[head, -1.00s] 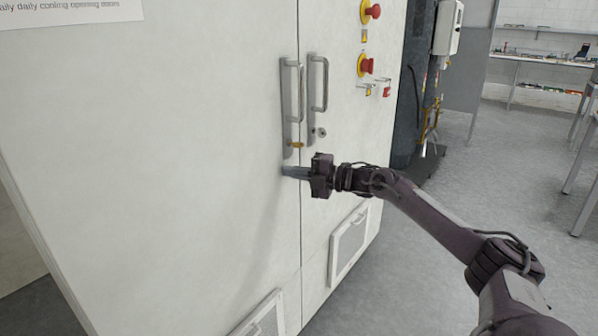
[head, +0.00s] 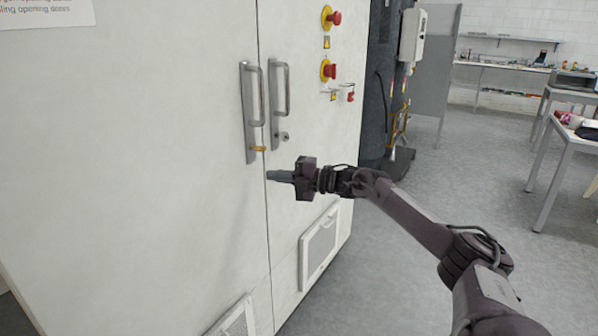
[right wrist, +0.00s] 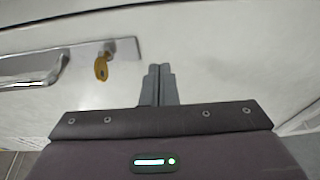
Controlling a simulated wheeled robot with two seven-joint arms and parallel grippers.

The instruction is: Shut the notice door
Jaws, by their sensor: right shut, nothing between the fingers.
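The notice door (head: 120,160) is the big white left door of the cabinet, with a printed notice (head: 45,12) at its top left. It looks flush, or nearly so, with the right door (head: 312,140) along the vertical seam. Its metal handle (head: 250,110) stands by the seam, with a brass key (head: 258,149) at its lower end; the key also shows in the right wrist view (right wrist: 101,68). My right gripper (head: 268,176) is shut and empty, its fingertips just below the key, near the seam. I cannot tell whether they touch the door. My left gripper is out of view.
The right door bears its own handle (head: 279,100), red knobs (head: 328,70) and a vent (head: 320,245). A dark column (head: 380,85) stands to the right of the cabinet. Grey floor (head: 450,200) is open to the right, with tables (head: 565,150) beyond.

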